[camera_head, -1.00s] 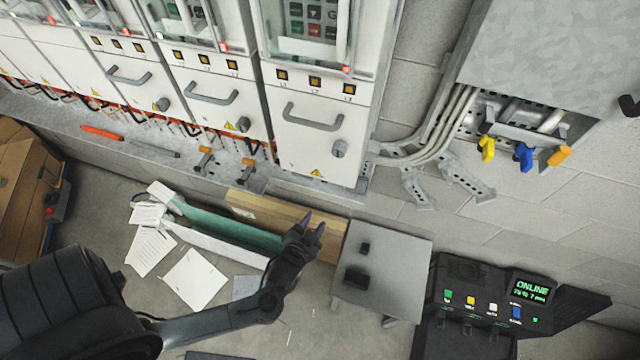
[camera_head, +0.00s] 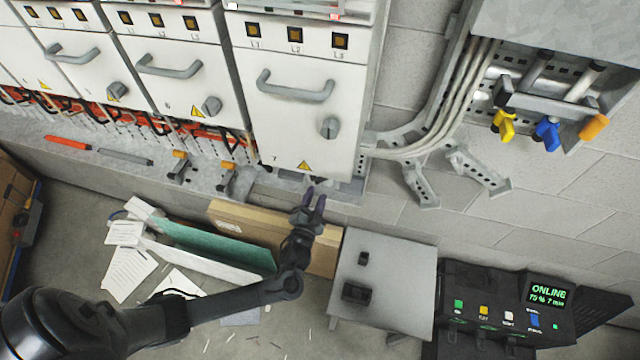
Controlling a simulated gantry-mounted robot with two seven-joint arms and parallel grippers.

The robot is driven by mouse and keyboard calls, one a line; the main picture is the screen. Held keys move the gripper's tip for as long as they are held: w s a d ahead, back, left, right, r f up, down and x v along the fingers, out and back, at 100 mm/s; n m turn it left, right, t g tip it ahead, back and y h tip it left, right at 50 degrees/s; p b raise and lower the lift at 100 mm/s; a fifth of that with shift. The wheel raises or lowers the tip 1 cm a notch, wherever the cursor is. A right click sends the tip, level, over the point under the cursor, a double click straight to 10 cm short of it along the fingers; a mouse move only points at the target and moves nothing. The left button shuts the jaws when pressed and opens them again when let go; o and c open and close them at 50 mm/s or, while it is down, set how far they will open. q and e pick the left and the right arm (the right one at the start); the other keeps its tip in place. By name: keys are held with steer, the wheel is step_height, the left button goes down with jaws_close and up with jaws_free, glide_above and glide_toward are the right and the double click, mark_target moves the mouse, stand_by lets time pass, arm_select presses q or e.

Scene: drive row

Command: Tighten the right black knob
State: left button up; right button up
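Grey rotary knobs sit on the white cabinet drawers: one on the right drawer (camera_head: 330,127), one on the middle drawer (camera_head: 211,106) and one on the left drawer (camera_head: 117,90). They look grey rather than black, and no clearly black knob shows. My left gripper (camera_head: 314,198) points up toward the cabinet, below the right drawer's knob and apart from it. My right gripper is out of view.
A cardboard box (camera_head: 325,258) lies beneath my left gripper. A grey table (camera_head: 400,275) and a black console (camera_head: 480,285) stand to the right. Papers (camera_head: 128,275) lie on the floor.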

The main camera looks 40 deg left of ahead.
mark_target(320, 183)
arm_select(q)
steer(key=shift+x, duration=2.9)
steer(key=shift+s, duration=0.1)
steer(key=shift+c, duration=0.3)
jaws_close()
